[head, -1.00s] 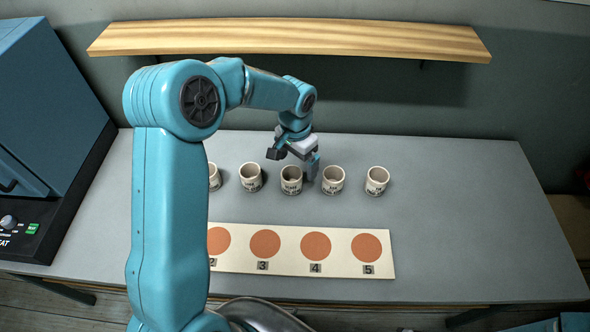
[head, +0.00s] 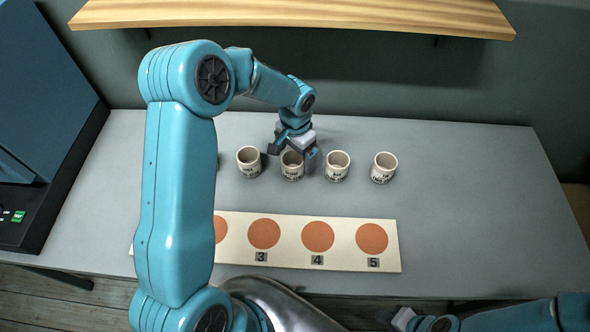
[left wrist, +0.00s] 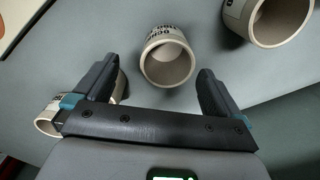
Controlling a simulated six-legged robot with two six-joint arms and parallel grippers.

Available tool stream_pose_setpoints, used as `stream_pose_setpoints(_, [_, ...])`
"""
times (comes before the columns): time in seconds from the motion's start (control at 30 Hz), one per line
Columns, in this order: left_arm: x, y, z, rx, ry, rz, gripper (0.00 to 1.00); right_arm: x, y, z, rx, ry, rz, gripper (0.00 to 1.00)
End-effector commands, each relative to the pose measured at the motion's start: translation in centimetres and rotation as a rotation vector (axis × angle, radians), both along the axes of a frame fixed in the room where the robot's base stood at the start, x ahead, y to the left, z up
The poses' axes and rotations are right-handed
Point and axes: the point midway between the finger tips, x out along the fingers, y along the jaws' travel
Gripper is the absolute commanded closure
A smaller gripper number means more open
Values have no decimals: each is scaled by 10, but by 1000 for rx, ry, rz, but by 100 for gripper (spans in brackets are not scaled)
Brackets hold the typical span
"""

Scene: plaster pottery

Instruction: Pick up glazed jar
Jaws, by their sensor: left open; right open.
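Several cream-coloured jars with dark lettering stand upright in a row on the grey table; I cannot tell which is the glazed one. My left gripper (head: 291,152) is open above and behind the middle jar (head: 293,172). In the left wrist view a jar (left wrist: 176,83) shows its open mouth just beyond and between the spread fingers, with nothing gripped. A jar (left wrist: 284,18) is at the upper right, and another (left wrist: 48,122) is partly hidden behind the left finger. My right gripper (head: 402,318) is at the bottom edge, away from the jars.
Neighbouring jars (head: 248,163) (head: 337,168) flank the middle one closely; another jar (head: 384,169) stands further right. A numbered board with orange circles (head: 345,260) lies in front. A wooden shelf (head: 300,14) hangs behind, and a dark machine (head: 40,130) stands left. The table's right side is clear.

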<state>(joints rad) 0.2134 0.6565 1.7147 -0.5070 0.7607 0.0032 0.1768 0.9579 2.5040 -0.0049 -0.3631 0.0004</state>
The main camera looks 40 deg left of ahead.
Motion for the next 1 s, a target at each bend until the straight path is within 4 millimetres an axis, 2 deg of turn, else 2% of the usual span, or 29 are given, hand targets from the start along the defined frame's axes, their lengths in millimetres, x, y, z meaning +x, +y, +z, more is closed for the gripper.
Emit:
stream_pose_setpoints(0.17, [2,3,-11,0,0,3,2,0,0,-5,0,1,1,57])
stream_pose_setpoints(0.4, [6,7,-51,0,1,1,2,0,0,-24,0,0,1,57])
stream_pose_setpoints(0.67, [6,7,-54,1,-1,2,2,0,0,-23,0,1,1,57])
stream_pose_setpoints(0.87, [6,7,-54,0,-1,2,63,0,0,-23,0,0,1,57])
stream_pose_setpoints(1.0, [6,7,-54,0,0,2,63,0,0,-24,0,0,1,57])
